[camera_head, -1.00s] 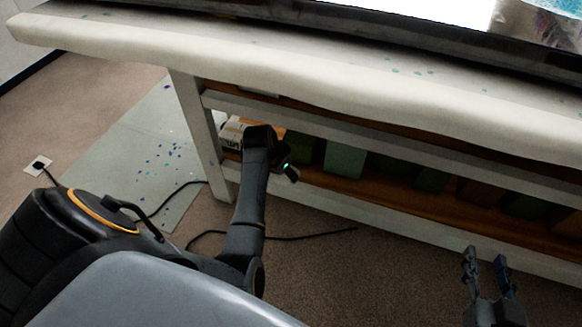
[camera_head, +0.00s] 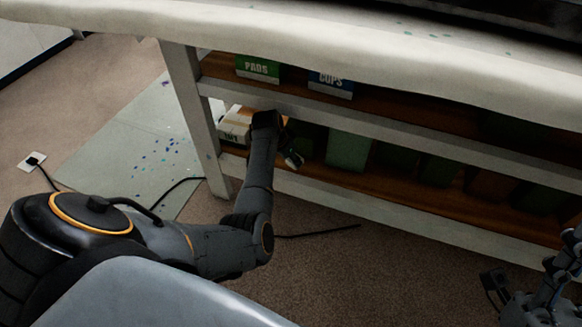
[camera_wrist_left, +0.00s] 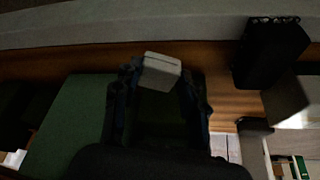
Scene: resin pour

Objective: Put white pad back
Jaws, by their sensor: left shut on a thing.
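The white pad (camera_wrist_left: 161,67) is a small pale block between the fingertips of my left gripper (camera_wrist_left: 160,84) in the left wrist view. The gripper is shut on it, in front of brown shelf wood. A green box labelled PADS (camera_head: 257,68) stands on the upper shelf (camera_head: 300,88), above the left wrist. My right gripper (camera_head: 565,262) is at the right edge, partly cut off, its fingers unclear.
A blue CUPS box (camera_head: 331,82) stands right of the PADS box. A white box (camera_head: 236,126) and several dark or green boxes sit on the lower shelf. The table leg (camera_head: 190,115) and the shelf's front rail (camera_head: 400,137) border the opening. A cable lies on the floor.

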